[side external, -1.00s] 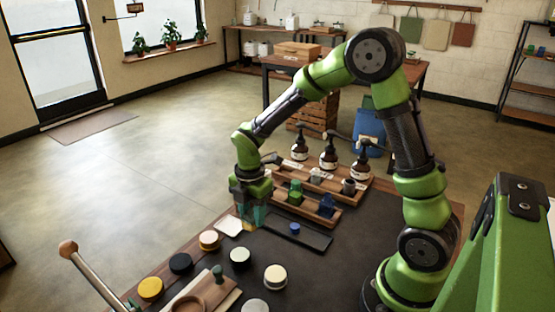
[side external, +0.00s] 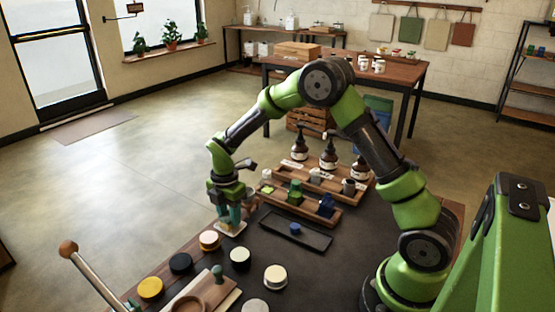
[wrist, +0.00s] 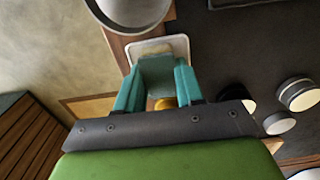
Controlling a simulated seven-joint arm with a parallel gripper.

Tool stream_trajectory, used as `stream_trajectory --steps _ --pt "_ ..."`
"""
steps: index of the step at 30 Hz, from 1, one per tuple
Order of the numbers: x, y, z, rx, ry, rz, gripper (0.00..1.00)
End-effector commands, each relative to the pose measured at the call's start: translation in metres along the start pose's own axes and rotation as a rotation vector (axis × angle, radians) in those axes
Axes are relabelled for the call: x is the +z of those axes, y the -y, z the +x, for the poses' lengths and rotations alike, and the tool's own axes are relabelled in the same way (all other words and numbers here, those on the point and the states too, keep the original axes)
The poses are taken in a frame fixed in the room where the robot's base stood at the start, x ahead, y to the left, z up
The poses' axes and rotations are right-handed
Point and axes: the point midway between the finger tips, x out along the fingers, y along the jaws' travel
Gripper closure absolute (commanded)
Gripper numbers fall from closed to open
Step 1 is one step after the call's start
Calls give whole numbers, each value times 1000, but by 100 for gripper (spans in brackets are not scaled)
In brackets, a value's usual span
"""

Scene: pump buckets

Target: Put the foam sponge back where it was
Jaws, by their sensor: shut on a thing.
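My gripper (side external: 228,214) has teal fingers and points down at the table's left edge, over the white dish (side external: 231,229). In the wrist view my gripper (wrist: 160,82) is shut on a grey-teal block (wrist: 158,72), which appears to be the foam sponge. In the side view the block is hard to tell from the fingers. The white dish (wrist: 172,42) shows just behind the block in the wrist view. I cannot tell whether the block touches the dish.
Several round lidded jars, one of them cream (side external: 209,239), stand in front. A dark flat tray (side external: 296,230) lies to the right, with wooden racks (side external: 322,209) and pump bottles (side external: 328,158) behind it. A round grey container (wrist: 130,12) shows at the wrist view's top edge.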

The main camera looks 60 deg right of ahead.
Motion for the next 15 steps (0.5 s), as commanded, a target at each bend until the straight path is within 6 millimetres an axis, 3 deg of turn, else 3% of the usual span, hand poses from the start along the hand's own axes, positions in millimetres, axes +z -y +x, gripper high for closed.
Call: stream_trajectory --steps 4,5,9,15 --pt "0 0 4 -1 0 0 96" --pt "0 0 3 -1 0 0 60" --pt "0 0 3 -1 0 0 38" --pt "0 0 3 0 0 0 37"
